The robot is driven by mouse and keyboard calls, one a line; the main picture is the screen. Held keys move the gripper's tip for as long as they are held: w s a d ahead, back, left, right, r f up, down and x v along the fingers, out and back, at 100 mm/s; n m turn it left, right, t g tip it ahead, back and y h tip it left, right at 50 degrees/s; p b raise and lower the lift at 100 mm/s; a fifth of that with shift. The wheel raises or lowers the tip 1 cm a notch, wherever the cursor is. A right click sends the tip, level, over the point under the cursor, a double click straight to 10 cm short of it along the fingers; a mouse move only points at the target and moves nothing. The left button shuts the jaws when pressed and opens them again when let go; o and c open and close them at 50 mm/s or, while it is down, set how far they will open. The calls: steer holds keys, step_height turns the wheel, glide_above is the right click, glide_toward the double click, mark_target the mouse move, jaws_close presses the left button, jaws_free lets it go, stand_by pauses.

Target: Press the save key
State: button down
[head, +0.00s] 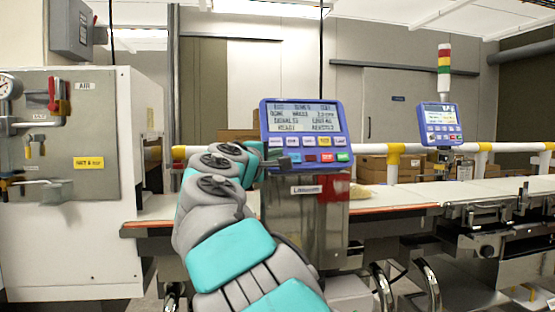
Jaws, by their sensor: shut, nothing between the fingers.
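A blue control panel (306,133) with a lit text screen (303,116) stands in the middle of the head view. Below the screen are two rows of small keys. The upper row has white keys and a yellow key (325,141). The lower row has a blue key (310,158), a red key (326,157) and a green key (342,156). The key labels are too small to read, so I cannot tell which is save. My gripper (282,162) is shut and empty at the panel's lower left corner. It hides part of that corner; I cannot tell whether it touches.
A conveyor belt (383,195) runs behind the panel to the right. A second blue panel (440,124) with a signal tower (444,68) stands further right. A white cabinet with an air gauge (8,86) fills the left. Cardboard boxes (375,164) are behind.

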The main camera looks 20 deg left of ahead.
steer(key=shift+w, duration=0.15)
steer(key=shift+w+a+f, duration=0.15)
steer(key=shift+w+f, duration=0.05)
steer(key=shift+w+a+f+p, duration=0.15)
steer(key=shift+w+a+p, duration=0.05)
steer(key=shift+w+p, duration=0.1)
stand_by(0.8)
steer(key=shift+s+d, duration=0.1)
steer(key=shift+s, duration=0.05)
steer(key=shift+s+d+r, duration=0.3)
steer(key=shift+s+r, duration=0.05)
steer(key=shift+s, duration=0.2)
stand_by(0.3)
steer(key=shift+s+d+r, duration=0.35)
steer(key=shift+s+d, duration=0.05)
steer(key=shift+s, duration=0.2)
steer(key=shift+s+d+r, duration=0.35)
steer(key=shift+s+r, duration=0.05)
steer(key=shift+s, duration=0.25)
steer(key=shift+s+d+r, duration=0.35)
steer(key=shift+s+d, duration=0.05)
steer(key=shift+s, duration=0.2)
